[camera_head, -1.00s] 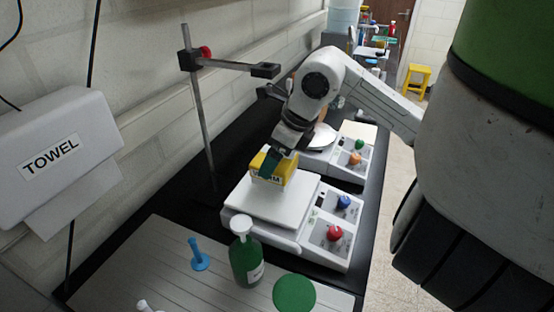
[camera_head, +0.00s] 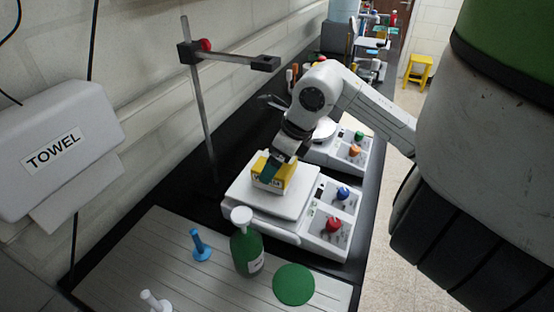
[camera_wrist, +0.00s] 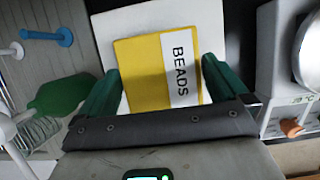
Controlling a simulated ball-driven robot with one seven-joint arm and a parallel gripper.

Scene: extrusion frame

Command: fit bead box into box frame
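The bead box (camera_head: 272,172) is yellow with a white label. In the wrist view its label on the box (camera_wrist: 165,72) reads BEADS. I cannot make out a box frame.
The front scale has a blue knob (camera_head: 343,193) and a red knob (camera_head: 333,224). A second device (camera_head: 345,150) stands behind. A clamp stand (camera_head: 197,110) rises at left. A green bottle (camera_head: 246,250), blue peg (camera_head: 200,246) and green disc (camera_head: 293,285) stand in front.

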